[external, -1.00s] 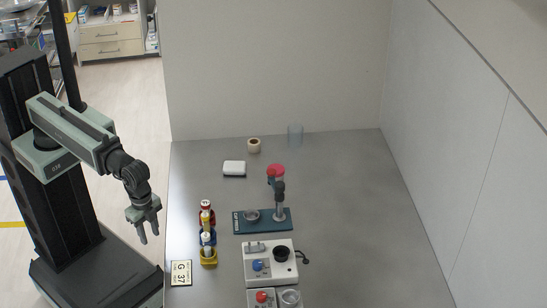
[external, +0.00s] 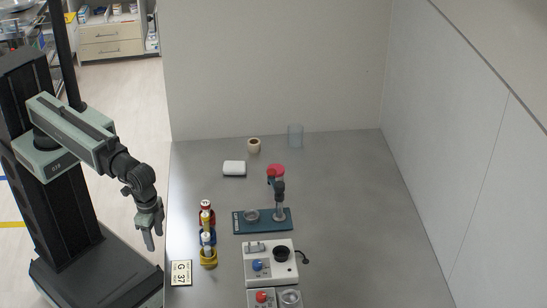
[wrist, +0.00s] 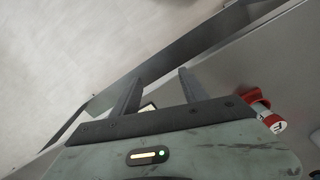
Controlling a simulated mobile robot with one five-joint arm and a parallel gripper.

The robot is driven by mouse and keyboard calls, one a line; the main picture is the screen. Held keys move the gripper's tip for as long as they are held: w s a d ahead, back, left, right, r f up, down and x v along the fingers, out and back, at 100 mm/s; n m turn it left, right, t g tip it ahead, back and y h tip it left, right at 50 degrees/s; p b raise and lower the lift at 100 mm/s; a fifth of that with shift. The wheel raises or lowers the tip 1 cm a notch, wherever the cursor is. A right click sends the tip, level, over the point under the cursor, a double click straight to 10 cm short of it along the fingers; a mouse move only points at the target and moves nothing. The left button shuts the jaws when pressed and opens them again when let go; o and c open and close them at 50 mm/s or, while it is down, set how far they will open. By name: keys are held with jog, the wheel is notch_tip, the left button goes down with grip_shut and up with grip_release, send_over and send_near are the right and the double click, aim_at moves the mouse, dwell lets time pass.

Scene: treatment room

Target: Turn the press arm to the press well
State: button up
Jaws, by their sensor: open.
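The press stands on a dark blue base (external: 240,226) in the middle of the grey counter. Its press arm (external: 278,185) is upright at the base's right side and has a red top (external: 276,170). The press well, a round metallic ring (external: 252,216), sits on the base left of the arm's post. My gripper (external: 150,238) is open and empty, left of the counter's edge and well away from the press. In the wrist view, the two dark fingers (wrist: 157,92) are apart with nothing between them. The press is not recognisable in the wrist view.
A white device (external: 285,268) is in front. A card (external: 181,273), white block (external: 234,168), tape roll (external: 254,145) and clear cup (external: 296,135) lie around. The right side is clear.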

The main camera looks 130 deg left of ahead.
jog(key=w+a+r+n+p, duration=0.1)
jog(key=w+n, duration=0.1)
jog(key=w, duration=0.2)
jog(key=w+a+r+n+p, duration=0.1)
jog(key=w+a+n, duration=0.1)
jog(key=w, duration=0.1)
jog(key=w+a+r+n+p, duration=0.1)
jog(key=w+n, duration=0.1)
jog(key=w, duration=0.2)
jog(key=shift+w+a+r+p, duration=0.25)
jog(key=shift+w+r+p, duration=0.1)
jog(key=shift+r+p, duration=0.05)
jog(key=w+a+r+n+p, duration=0.4)
jog(key=w+a+p, duration=0.1)
jog(key=w+a, duration=0.25)
notch_tip(320, 180, up, 11)
jog(key=n+p, duration=0.5)
jog(key=p, duration=0.5)
send_over(280, 184)
jog(key=shift+s+f, duration=0.1)
jog(key=shift+a+f, duration=0.1)
notch_tip(280, 184, down, 8)
jog(key=b, duration=0.8)
jog(key=shift+f+b, duration=0.1)
jog(key=shift+b, duration=0.2)
grip_shut()
